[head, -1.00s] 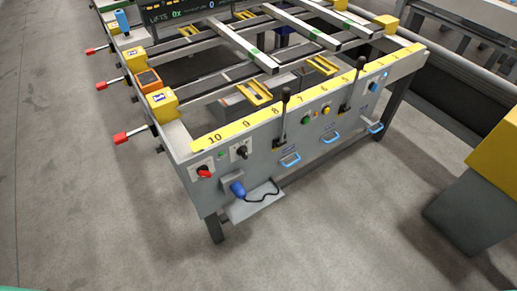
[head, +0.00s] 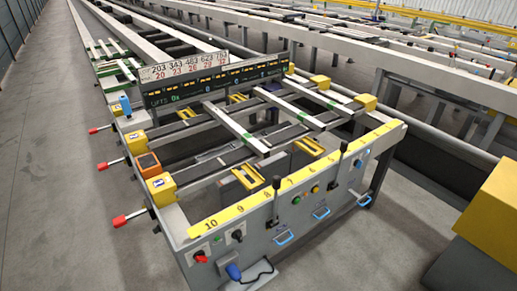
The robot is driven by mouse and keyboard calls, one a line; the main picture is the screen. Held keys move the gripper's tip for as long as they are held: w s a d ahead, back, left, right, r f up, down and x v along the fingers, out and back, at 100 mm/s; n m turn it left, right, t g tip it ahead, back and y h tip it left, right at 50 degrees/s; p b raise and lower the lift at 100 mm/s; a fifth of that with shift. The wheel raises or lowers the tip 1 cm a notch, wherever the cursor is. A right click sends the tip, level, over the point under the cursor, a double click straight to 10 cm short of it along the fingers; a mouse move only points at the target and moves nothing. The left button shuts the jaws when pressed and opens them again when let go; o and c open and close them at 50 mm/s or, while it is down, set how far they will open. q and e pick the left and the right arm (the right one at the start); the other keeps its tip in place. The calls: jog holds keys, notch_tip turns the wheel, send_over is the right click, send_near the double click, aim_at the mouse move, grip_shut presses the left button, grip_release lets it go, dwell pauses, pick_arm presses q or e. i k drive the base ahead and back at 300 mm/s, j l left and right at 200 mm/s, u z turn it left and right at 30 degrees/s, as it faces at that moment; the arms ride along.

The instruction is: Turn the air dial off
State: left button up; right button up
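The runout table's grey front panel (head: 262,232) faces me below a yellow numbered strip (head: 290,182). A red rotary dial (head: 201,257) sits at the panel's left end. A smaller black rotary dial (head: 237,236) sits to its right on a light plate. The labels are too small to read, so I cannot tell which is the air dial or its setting. Neither of my grippers is in view, and nothing touches the dials.
A blue plug (head: 234,271) with a black cable sits below the dials. Black levers (head: 275,197) and blue handles (head: 283,238) stick out from the panel. Red-tipped handles (head: 119,220) jut out left. A yellow-topped block (head: 493,215) stands right. Floor is clear at lower left.

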aim_at(358, 163)
jog(key=i+l, duration=0.15)
jog(key=l, duration=0.2)
jog(key=i+l+z, duration=0.15)
jog(key=l, duration=0.25)
jog(key=i+l, duration=0.1)
jog(key=l, duration=0.25)
jog(key=i+l+z, duration=0.1)
jog(key=l, duration=0.25)
jog(key=i+l, duration=0.2)
jog(key=l, duration=0.15)
jog(key=z, duration=0.05)
